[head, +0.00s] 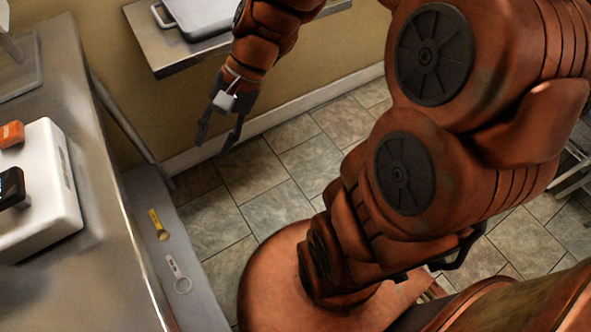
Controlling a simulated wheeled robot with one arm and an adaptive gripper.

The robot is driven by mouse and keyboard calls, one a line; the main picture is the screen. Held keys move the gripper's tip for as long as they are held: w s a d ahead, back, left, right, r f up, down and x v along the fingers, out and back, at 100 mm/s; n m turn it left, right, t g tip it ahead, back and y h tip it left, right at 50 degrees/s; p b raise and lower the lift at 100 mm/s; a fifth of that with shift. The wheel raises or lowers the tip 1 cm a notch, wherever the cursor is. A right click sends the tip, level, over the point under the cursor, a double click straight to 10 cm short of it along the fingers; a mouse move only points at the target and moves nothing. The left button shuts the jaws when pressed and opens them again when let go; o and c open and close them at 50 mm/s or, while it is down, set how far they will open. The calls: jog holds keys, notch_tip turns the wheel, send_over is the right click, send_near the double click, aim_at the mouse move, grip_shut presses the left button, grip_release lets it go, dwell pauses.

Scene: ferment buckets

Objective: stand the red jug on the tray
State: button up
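My gripper (216,143) hangs below the wall shelf, over the tiled floor, pointing down. Its two dark fingers are apart with nothing seen between them. I see no red jug in this view. A pale grey, flat rectangular thing with a raised rim and a handle (203,14) sits on the wall shelf at the top; it is cut off by the frame and partly behind my arm, so I cannot tell whether it is the tray.
A steel counter (75,285) fills the left, bearing a white box (55,200) with an orange item (11,134) and a black item (13,188). A yellow tool (159,224) and a ring-ended tool (178,273) lie on a low grey shelf (200,305). Tiled floor (285,205) is open mid-view.

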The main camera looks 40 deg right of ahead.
jog(key=s+d+f+n+g+h, duration=0.1)
jog(key=s+d+f+n+h, duration=0.1)
jog(key=s, duration=0.5)
jog(key=s+d+f+n+g+h, duration=0.1)
jog(key=s+d+f+n+h, duration=0.1)
jog(key=s+d+n+h, duration=0.3)
jog(key=s+n, duration=0.2)
jog(key=shift+s, duration=0.35)
jog(key=s+p+v, duration=0.2)
jog(key=p+v, duration=0.7)
jog(key=v, duration=0.1)
jog(key=s+r+p+v, duration=0.1)
jog(key=s+p+v, duration=0.1)
jog(key=p+v, duration=0.8)
jog(key=shift+a+t, duration=0.3)
jog(key=shift+a, duration=0.15)
jog(key=shift+s+f, duration=0.15)
jog(key=shift+a, duration=0.15)
